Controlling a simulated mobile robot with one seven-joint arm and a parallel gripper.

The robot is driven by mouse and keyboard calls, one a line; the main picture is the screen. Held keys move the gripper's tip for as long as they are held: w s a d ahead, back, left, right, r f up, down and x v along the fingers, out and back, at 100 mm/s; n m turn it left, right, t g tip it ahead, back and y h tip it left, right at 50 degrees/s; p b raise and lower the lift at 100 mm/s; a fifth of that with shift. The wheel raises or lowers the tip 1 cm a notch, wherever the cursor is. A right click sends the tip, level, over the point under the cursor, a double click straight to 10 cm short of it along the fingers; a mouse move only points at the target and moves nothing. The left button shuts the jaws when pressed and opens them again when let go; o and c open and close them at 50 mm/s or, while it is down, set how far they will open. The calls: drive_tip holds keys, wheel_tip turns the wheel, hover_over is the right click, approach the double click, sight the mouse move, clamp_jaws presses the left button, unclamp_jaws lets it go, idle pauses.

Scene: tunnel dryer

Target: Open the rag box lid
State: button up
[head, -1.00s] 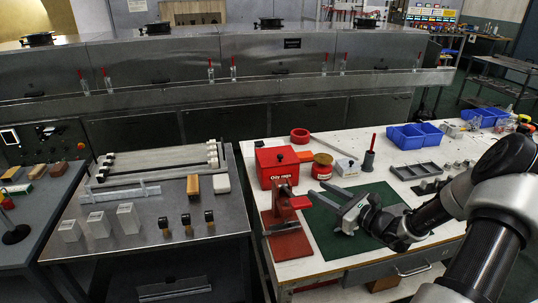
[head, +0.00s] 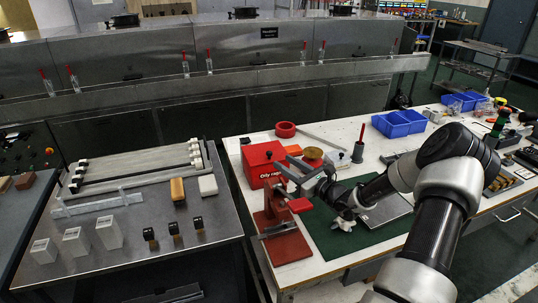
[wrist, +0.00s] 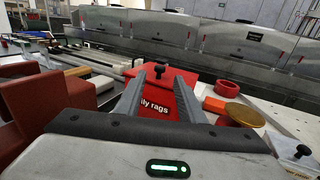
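The red rag box (head: 262,172), labelled "Oily rags", stands on the white bench with its lid down. A black knob (wrist: 160,70) sits on top of the lid; it also shows in the head view (head: 269,154). My gripper (head: 293,170) is at the box's right side, its fingers pointing toward the box. In the wrist view my gripper (wrist: 160,76) is open and empty, with the knob showing between the two fingertips. I cannot tell whether the fingers touch the box or knob.
A red press-like fixture (head: 278,225) stands close in front of the box. A red ring (head: 285,130), an orange block (head: 293,149) and a brass-coloured disc (head: 313,153) are behind and right. A green mat (head: 335,238) lies below my arm. Blue bins (head: 400,123) stand farther right.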

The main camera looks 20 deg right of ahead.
sight(271, 154)
drive_tip(key=x, duration=0.9)
drive_tip(key=shift+w+b, duration=0.1)
drive_tip(key=shift+b, duration=0.3)
clamp_jaws()
